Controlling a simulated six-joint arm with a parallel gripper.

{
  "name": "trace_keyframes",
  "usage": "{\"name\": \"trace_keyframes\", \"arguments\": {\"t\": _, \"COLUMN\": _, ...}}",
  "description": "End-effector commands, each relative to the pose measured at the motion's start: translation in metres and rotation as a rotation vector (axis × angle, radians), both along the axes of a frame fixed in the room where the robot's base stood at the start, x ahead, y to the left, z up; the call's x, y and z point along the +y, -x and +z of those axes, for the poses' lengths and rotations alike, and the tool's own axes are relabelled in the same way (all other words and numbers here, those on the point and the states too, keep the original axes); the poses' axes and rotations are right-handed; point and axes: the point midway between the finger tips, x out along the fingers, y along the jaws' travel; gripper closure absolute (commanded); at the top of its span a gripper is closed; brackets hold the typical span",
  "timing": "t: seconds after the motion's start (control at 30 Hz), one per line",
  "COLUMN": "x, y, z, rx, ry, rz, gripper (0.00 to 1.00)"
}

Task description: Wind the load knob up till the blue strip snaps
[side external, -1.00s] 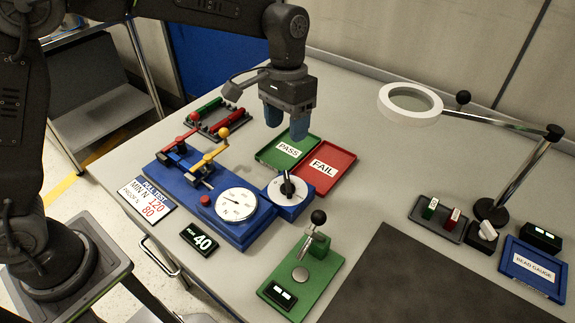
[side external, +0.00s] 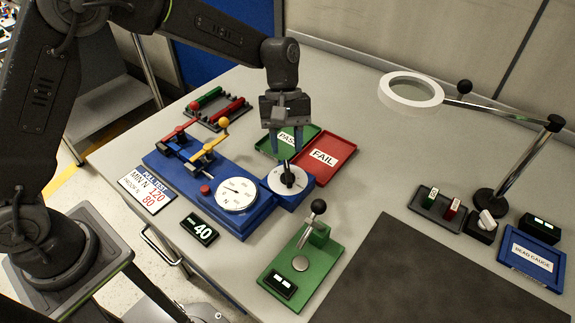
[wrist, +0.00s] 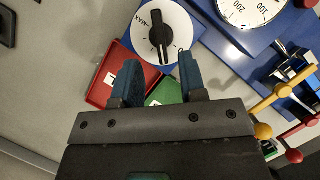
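The load knob (side external: 288,180) is a black bar handle on a white round dial, at the right end of the blue pull tester (side external: 179,177). It also shows in the wrist view (wrist: 162,37). My gripper (side external: 287,153) points down over the knob, fingertips close above or beside it. In the wrist view my fingers (wrist: 157,72) are apart, with nothing gripped between them; the knob appears beyond their tips. The round gauge (side external: 237,194) has a white face. Yellow and red clamp levers (side external: 208,147) stand at the tester's left. I cannot make out a blue strip.
A green PASS tray (side external: 270,147) and a red FAIL tray (side external: 325,160) lie behind the knob. A green device with an upright lever (side external: 301,265) stands in front. A rack (side external: 217,108) holds green and red pieces. A ring magnifier (side external: 411,91) stands right.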

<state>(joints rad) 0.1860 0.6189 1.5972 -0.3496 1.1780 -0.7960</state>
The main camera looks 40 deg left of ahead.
Motion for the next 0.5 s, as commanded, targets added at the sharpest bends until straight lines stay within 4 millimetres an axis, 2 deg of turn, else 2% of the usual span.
{"name": "trace_keyframes", "arguments": {"t": 0.03, "x": -0.003, "y": 0.004, "z": -0.01, "rx": 0.005, "ry": -0.001, "rz": -0.003, "gripper": 0.62}}
{"name": "trace_keyframes", "arguments": {"t": 0.2, "x": -0.01, "y": 0.011, "z": -0.035, "rx": 0.003, "ry": 0.0, "rz": -0.003, "gripper": 0.62}}
{"name": "trace_keyframes", "arguments": {"t": 0.5, "x": -0.015, "y": 0.016, "z": -0.052, "rx": -0.001, "ry": -0.001, "rz": -0.002, "gripper": 0.62}}
